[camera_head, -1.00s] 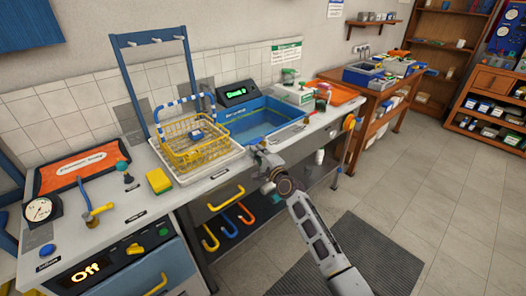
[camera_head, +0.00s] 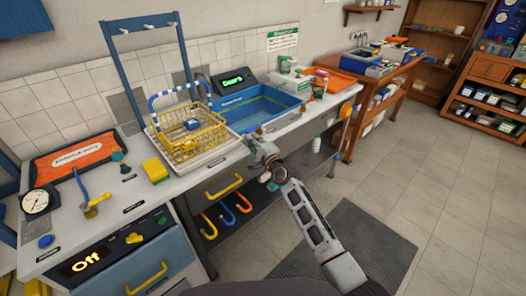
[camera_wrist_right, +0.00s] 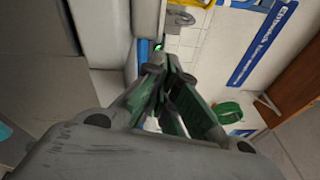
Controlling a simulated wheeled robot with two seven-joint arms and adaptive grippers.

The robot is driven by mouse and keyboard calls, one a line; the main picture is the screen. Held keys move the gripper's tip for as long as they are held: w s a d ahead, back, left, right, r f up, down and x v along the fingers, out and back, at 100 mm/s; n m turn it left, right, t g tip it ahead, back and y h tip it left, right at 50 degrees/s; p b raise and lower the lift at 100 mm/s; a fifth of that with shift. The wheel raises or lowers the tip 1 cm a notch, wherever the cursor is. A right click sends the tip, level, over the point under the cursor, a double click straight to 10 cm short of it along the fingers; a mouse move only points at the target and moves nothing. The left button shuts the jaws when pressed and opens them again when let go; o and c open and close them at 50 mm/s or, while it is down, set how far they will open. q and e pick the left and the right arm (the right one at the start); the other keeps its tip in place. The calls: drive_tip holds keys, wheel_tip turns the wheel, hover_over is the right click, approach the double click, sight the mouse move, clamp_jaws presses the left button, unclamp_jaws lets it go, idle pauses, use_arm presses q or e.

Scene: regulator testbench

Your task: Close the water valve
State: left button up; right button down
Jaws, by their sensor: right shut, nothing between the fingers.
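A brass valve fitting with a blue lever (camera_head: 83,191) stands on the worktop at the left, beside a round gauge (camera_head: 39,202). I cannot tell for certain that it is the water valve; no label on it is readable. An orange round knob (camera_head: 346,109) shows at the bench's right end. My right gripper (camera_head: 257,147) is by the bench's front edge near the sink, well to the right of the blue lever. In the right wrist view its fingers (camera_wrist_right: 158,62) are together and empty. My left gripper is in neither view.
A yellow wire basket (camera_head: 190,135) stands on a tray beside the blue sink (camera_head: 255,106). A yellow sponge (camera_head: 155,170) lies left of it. Hooks and a yellow handle (camera_head: 225,186) are under the bench front. The tiled floor at right is clear.

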drive_tip(key=v, duration=1.1)
drive_tip(key=shift+s, duration=0.3)
idle(0.7)
